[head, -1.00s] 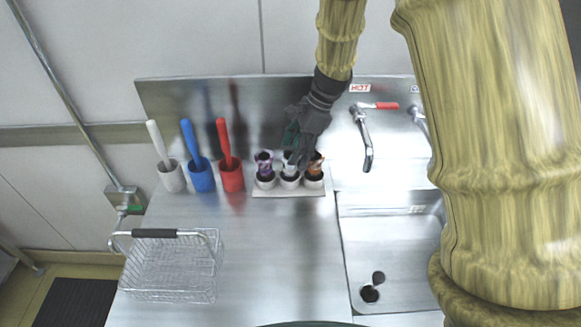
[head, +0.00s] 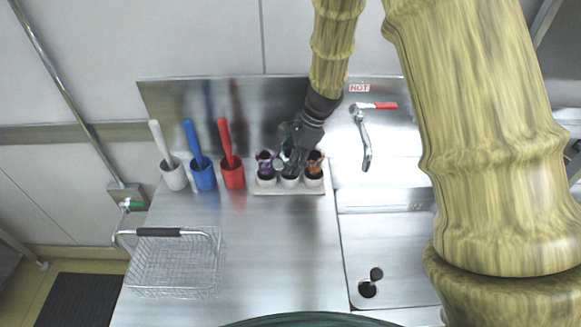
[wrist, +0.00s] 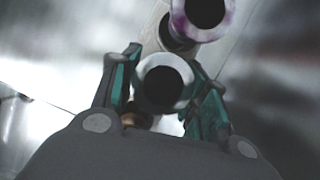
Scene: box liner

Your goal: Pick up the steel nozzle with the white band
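The steel nozzle with a pale rim (wrist: 184,86) stands in the middle cup (head: 289,181) of a row of three, and in the head view my gripper mostly hides it. My gripper (head: 287,165) reaches down over that cup from above. In the wrist view its two teal-padded fingers (wrist: 165,90) are on either side of the nozzle's round dark mouth. They look close to its sides, but I cannot tell whether they press on it. The white band itself is not clearly visible.
A purple-marked nozzle (head: 265,160) stands in the left cup and a copper one (head: 315,162) in the right cup, both close to my fingers. White (head: 159,145), blue (head: 192,142) and red (head: 225,142) handles stand at left. A wire basket (head: 175,265) is in front; a sink is at right.

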